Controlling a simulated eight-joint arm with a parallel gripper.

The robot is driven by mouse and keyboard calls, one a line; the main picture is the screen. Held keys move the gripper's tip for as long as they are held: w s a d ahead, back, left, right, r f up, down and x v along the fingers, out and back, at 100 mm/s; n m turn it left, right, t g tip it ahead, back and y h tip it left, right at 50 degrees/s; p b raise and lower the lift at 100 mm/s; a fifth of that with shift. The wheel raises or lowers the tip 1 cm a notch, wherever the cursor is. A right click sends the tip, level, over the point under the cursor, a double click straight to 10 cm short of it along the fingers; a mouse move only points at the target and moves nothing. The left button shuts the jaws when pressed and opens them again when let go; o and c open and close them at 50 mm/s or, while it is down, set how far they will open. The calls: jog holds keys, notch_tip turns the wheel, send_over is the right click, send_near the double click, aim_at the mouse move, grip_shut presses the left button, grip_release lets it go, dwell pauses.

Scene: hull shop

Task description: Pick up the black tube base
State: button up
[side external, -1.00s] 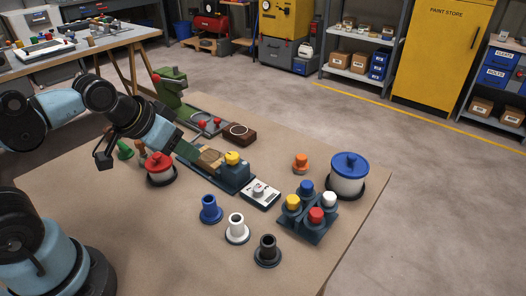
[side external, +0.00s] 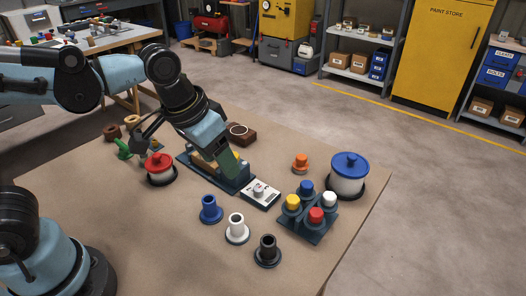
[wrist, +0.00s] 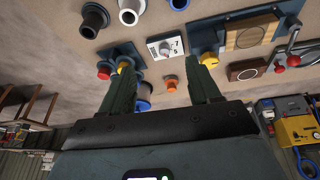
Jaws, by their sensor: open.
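The black tube base (side external: 267,252) stands upright on the bench at the front, a flanged tube with an open top. In the wrist view it shows at the upper left as a black tube base (wrist: 95,19). My gripper (side external: 228,168) is above the blue-grey fixture, up and to the left of the black tube base and well apart from it. In the wrist view the two green fingers of my gripper (wrist: 165,61) are spread wide with nothing between them.
A white tube base (side external: 237,230) and a blue tube base (side external: 211,210) stand beside the black one. A dark block with several coloured caps (side external: 307,226) is to its right. A white counter box (side external: 260,194) lies behind. The bench front is clear.

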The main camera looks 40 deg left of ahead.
jog(key=s+d+f+m+g+y, duration=0.15)
jog(key=d+g, duration=0.25)
jog(key=d, duration=0.8)
send_over(268, 244)
jog(key=shift+h, duration=0.25)
jog(key=f, duration=0.7)
jog(key=shift+s, duration=0.4)
jog(key=f, duration=0.4)
jog(key=shift+d, duration=0.35)
jog(key=shift+f, duration=0.6)
grip_shut()
